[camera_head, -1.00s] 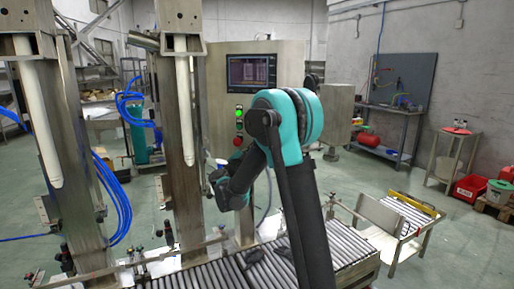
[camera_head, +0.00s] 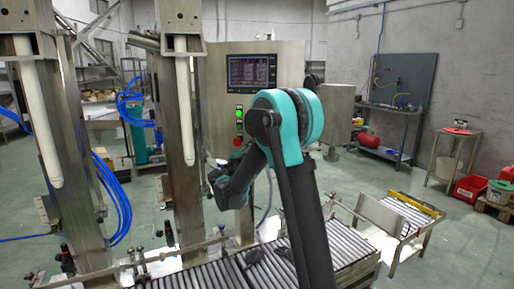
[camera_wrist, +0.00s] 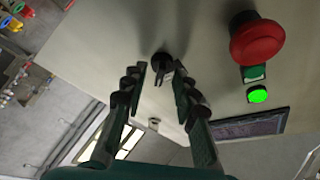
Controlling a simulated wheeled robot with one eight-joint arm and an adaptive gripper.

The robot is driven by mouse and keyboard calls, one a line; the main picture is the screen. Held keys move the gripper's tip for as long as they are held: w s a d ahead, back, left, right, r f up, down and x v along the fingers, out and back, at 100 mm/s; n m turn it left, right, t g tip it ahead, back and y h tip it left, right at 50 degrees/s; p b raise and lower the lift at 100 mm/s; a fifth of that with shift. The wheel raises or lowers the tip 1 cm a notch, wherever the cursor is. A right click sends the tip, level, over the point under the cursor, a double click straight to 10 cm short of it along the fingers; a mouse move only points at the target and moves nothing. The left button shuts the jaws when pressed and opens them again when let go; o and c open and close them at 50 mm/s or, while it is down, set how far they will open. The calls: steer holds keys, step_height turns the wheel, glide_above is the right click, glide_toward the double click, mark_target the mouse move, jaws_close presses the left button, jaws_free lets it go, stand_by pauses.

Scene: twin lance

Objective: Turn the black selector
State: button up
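The black selector (camera_wrist: 162,62) sits on the pale panel face in the wrist view, with its handle pointing toward my gripper. My gripper (camera_wrist: 159,73) is open, with one finger on each side of the selector's handle. The fingertips appear close to the panel; I cannot tell whether they touch the selector. In the head view my gripper (camera_head: 209,176) is at the left end of my arm, in front of the cabinet. I do not make out the selector in that view.
A red mushroom button (camera_wrist: 257,40), a green button (camera_wrist: 255,73) and a lit green lamp (camera_wrist: 258,96) sit right of the selector. The screen (camera_wrist: 250,125) lies beyond them. A steel post (camera_head: 180,150) stands left of my gripper, above the roller conveyor (camera_head: 215,272).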

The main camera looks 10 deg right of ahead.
steer(key=shift+s+a, duration=0.1)
steer(key=v, duration=1.1)
steer(key=shift+s+a+f, duration=0.2)
steer(key=shift+s+f, duration=0.05)
steer(key=shift+s, duration=0.05)
